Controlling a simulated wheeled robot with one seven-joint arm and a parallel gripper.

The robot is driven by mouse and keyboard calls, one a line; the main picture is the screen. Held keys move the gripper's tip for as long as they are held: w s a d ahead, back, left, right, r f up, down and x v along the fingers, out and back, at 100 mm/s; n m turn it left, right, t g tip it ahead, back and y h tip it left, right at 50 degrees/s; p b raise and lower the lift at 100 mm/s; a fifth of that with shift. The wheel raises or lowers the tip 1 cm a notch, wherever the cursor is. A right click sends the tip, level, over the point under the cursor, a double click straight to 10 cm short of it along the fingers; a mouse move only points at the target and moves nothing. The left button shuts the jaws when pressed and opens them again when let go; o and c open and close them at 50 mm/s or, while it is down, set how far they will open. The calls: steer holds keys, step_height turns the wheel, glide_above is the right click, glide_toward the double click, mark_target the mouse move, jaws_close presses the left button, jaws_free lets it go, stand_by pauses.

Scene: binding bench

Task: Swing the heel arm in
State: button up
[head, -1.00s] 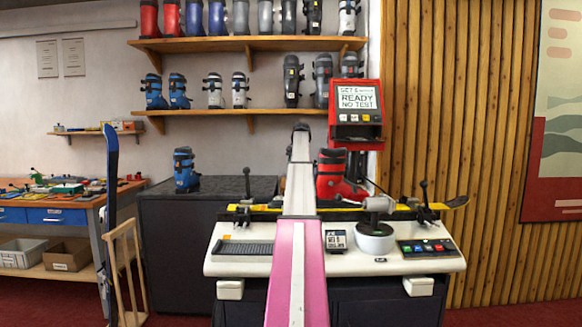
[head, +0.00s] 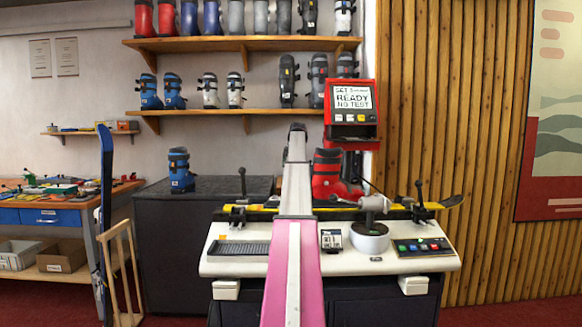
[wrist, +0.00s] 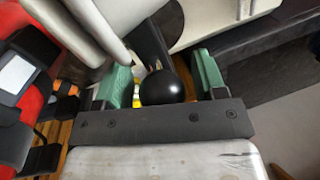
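A black ball knob (wrist: 166,87) lies between the two green finger pads of my gripper (wrist: 166,80) in the wrist view. The pads stand apart, with a narrow gap showing at the left of the knob; I cannot tell whether the right pad touches it. The lever under the knob is mostly hidden, and I cannot tell for certain that it is the heel arm. My arm hides the gripper in the head view. The red boot (head: 328,175) stands on the tester bench (head: 235,262), and shows at the left edge of the wrist view (wrist: 35,85).
A yellow-and-black ski (head: 440,205) lies across the bench. Black-knobbed levers stand at left (head: 242,182) and right (head: 419,195). A grey head on a white round base (head: 369,238) stands right of the boot. A red display box (head: 351,112) rises behind.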

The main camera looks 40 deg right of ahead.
steer(key=shift+r, duration=0.45)
step_height(320, 180, up, 3)
steer(key=w+a+r, duration=0.1)
steer(key=a+r, duration=0.6)
steer(key=a, duration=0.4)
steer(key=shift+a, duration=0.3)
steer(key=shift+w, duration=0.15)
